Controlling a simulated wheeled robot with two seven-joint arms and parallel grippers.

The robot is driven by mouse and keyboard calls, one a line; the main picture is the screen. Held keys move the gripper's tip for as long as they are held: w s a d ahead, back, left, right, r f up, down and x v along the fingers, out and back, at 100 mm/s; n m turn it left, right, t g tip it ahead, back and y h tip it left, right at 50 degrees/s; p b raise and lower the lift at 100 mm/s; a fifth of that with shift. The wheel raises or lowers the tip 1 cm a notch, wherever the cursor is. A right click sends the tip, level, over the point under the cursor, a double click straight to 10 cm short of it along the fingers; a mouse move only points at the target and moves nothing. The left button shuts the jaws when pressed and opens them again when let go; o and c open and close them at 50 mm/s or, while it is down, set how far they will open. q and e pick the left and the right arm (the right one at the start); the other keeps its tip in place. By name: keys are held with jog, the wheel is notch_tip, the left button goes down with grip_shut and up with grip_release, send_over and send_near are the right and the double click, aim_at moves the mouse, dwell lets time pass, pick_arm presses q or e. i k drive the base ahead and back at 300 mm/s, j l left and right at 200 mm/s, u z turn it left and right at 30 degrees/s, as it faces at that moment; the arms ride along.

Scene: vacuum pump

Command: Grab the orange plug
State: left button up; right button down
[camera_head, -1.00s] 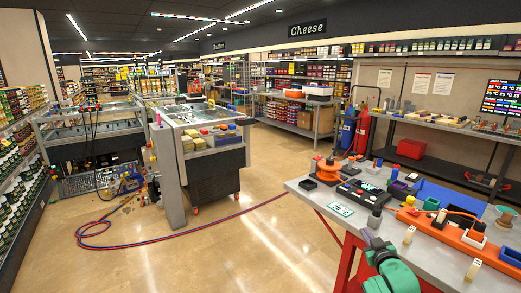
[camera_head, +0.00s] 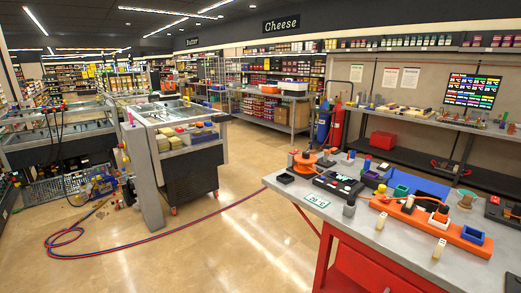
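I cannot pick out an orange plug with certainty. An orange round part (camera_head: 304,161) stands at the left end of the grey-topped workbench (camera_head: 345,232). A long orange bar (camera_head: 466,239) with several small parts on it lies across the right side of that bench. Neither of my grippers can be seen in the head view.
A red and blue hose (camera_head: 150,239) loops over the floor toward the workbench. A metal cart (camera_head: 182,150) stands left of centre. A rear bench (camera_head: 430,118) holds a red box (camera_head: 383,140) on its lower shelf. Open floor lies between cart and workbench.

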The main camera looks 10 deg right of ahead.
aim_at(441, 214)
jog(key=z, duration=1.6)
